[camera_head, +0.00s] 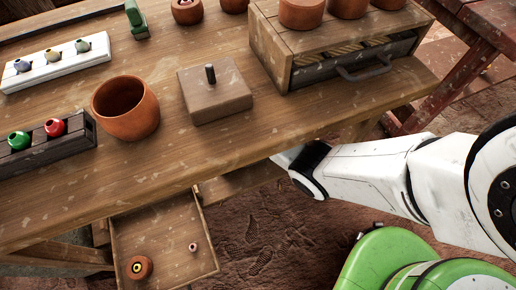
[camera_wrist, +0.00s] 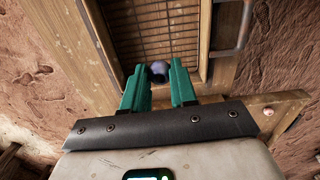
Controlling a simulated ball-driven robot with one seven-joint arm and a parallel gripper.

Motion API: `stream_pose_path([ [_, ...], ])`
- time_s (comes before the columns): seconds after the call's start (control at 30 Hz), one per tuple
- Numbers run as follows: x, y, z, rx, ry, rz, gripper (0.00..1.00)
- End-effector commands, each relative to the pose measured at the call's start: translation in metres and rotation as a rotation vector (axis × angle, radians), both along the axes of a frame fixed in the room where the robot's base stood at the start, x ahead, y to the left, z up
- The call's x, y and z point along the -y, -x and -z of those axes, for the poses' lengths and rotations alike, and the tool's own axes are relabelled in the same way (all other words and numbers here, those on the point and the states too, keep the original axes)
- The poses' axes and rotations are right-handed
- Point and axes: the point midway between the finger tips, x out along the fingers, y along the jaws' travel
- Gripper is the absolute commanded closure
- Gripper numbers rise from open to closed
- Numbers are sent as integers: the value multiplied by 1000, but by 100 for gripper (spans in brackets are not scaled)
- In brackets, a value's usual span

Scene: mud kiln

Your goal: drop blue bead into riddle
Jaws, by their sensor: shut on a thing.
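In the wrist view, my gripper (camera_wrist: 158,78) has its green fingers closed around a dark blue bead (camera_wrist: 158,71), held at the fingertips. Beyond the bead is a wooden-framed wire mesh, which looks like the riddle (camera_wrist: 160,37). From the picture, the bead overlaps the near edge of the mesh; I cannot tell how high it is above it. In the head view, my arm runs to the table's front edge, and the table hides the gripper, the bead and the riddle.
The table (camera_head: 250,140) holds a clay pot (camera_head: 134,118), a knobbed block (camera_head: 214,96), a wooden box with a handled drawer (camera_head: 345,75), a dark rack (camera_head: 75,138) with green and red beads, and a white rack (camera_head: 50,70). A lower tray (camera_head: 165,235) holds two small round things.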

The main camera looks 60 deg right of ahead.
Motion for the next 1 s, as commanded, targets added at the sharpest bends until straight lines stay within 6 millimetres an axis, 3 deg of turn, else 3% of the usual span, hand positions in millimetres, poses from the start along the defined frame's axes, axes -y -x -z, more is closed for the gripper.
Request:
stream_pose_path([
  [0.1,17,0,-2,0,0,24,100],
  [0.23,24,0,-2,0,0,33,100],
  [0.47,25,1,11,-1,-1,34,100],
  [0.8,25,1,48,0,-1,35,100],
  [1.0,25,1,57,1,-1,34,100],
])
